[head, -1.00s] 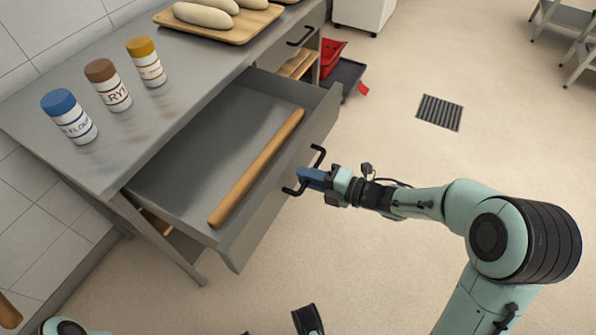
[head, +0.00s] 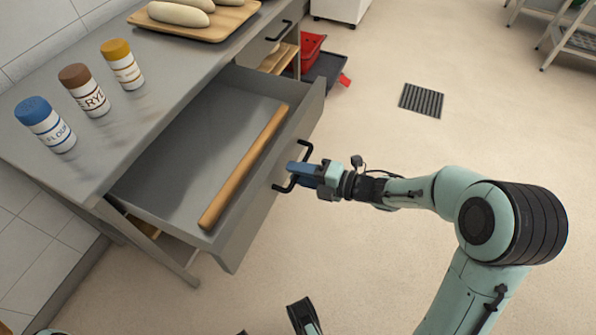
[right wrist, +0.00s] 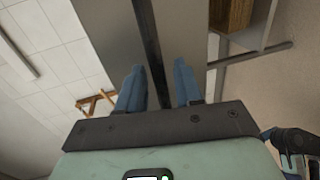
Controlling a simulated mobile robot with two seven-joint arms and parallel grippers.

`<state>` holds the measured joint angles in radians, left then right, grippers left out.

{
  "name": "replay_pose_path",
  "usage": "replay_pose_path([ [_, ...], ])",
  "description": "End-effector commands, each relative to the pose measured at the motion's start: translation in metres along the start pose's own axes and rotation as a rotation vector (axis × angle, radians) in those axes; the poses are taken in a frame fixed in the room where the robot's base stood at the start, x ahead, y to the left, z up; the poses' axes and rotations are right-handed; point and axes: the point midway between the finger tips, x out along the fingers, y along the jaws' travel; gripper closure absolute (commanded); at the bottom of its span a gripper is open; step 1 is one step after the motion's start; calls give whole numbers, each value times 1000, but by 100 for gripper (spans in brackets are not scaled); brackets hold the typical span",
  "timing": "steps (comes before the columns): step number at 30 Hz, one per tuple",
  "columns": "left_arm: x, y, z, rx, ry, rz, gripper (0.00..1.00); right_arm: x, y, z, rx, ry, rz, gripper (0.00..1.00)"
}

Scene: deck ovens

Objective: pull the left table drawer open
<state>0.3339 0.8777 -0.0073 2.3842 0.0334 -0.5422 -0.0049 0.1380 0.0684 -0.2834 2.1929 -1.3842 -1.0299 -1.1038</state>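The left table drawer (head: 228,250) is pulled well out from the steel table in the head view. A wooden rolling pin (head: 243,168) lies inside it. Its black bar handle (head: 306,146) is on the drawer front. My right gripper (head: 290,168) is at the handle's middle, its blue fingers hiding part of it.
Three labelled jars, blue (head: 45,125), brown (head: 84,90) and yellow-capped (head: 121,64), and a dough board (head: 212,33) stand on the table (head: 150,105). The second drawer's handle (head: 280,32) is beyond. A red bin (head: 312,50) is behind. The floor on the right is clear around a drain grate (head: 421,100).

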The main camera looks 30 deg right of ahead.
Motion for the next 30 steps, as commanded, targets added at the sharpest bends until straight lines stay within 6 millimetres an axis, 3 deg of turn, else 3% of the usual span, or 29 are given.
replay_pose_path([
  [16,-30,29,-34,29,116,53,57,-110,1,1,1,-6,0,65],
  [22,-32,31,-32,31,110,55,57,-127,1,0,1,-3,1,65],
  [30,-32,31,-31,32,109,55,57,-129,0,0,1,-2,1,65],
])
